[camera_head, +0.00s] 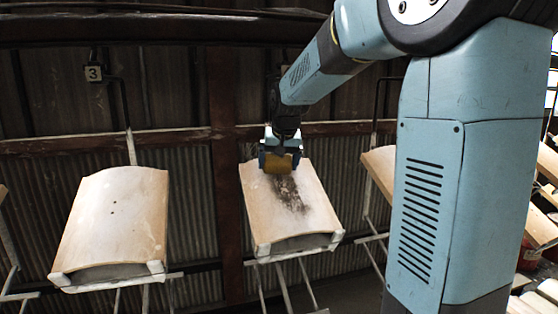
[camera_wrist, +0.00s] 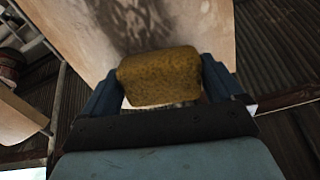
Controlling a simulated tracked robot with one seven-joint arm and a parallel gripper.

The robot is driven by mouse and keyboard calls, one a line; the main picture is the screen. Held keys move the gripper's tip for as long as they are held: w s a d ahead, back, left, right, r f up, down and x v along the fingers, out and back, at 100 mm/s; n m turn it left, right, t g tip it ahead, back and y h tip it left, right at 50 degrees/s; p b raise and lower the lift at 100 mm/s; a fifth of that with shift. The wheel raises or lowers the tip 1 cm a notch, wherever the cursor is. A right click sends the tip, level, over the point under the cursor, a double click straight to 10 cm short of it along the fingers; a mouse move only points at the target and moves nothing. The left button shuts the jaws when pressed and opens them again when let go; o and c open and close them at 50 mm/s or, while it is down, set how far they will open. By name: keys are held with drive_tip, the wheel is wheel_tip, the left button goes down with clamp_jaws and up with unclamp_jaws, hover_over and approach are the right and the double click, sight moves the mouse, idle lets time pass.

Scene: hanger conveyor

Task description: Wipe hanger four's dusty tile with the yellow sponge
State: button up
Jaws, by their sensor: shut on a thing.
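My gripper (camera_head: 280,158) is shut on the yellow sponge (camera_wrist: 160,78), which sits between both fingers in the wrist view. In the head view the sponge (camera_head: 277,164) is at the upper part of a curved beige tile (camera_head: 262,213) on a hanger. A dark patch of dust (camera_head: 290,193) runs down the tile, just below and right of the sponge. In the wrist view the dark patch (camera_wrist: 150,22) lies just beyond the sponge on the tile (camera_wrist: 75,22). I cannot tell whether the sponge touches the tile. No number plate shows above this hanger.
Another curved tile (camera_head: 115,215) hangs to the left, under a plate marked 3 (camera_head: 94,73). Part of a further tile (camera_head: 379,167) shows right, partly behind my arm. Corrugated wall and beams stand behind. A red bucket (camera_head: 529,254) and stacked boards (camera_head: 541,225) are at far right.

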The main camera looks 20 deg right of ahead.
sight(301, 221)
drive_tip(key=shift+s+f, duration=0.65)
drive_tip(key=shift+s, duration=0.45)
drive_tip(key=shift+s+f, duration=0.7)
drive_tip(key=shift+s, duration=0.4)
drive_tip(key=shift+s+f, duration=0.65)
drive_tip(key=shift+s, duration=0.45)
drive_tip(key=shift+s+f, duration=0.8)
drive_tip(key=shift+s, duration=0.85)
drive_tip(key=shift+s+f, duration=0.85)
drive_tip(key=shift+s, duration=0.75)
drive_tip(key=shift+s+f, duration=0.8)
drive_tip(key=shift+s, duration=0.85)
drive_tip(key=shift+d+r, duration=0.15)
drive_tip(key=shift+d, duration=0.7)
drive_tip(key=shift+w+r, duration=1.5)
drive_tip(key=shift+w, duration=1.45)
drive_tip(key=shift+w+r, duration=1.45)
drive_tip(key=shift+w, duration=1.55)
drive_tip(key=shift+w+r, duration=1.5)
drive_tip(key=shift+w, duration=1.45)
drive_tip(key=shift+w+r, duration=0.3)
drive_tip(key=shift+w, duration=0.25)
drive_tip(key=shift+w+r, duration=0.3)
drive_tip(key=shift+w, duration=0.2)
drive_tip(key=shift+d, duration=0.1)
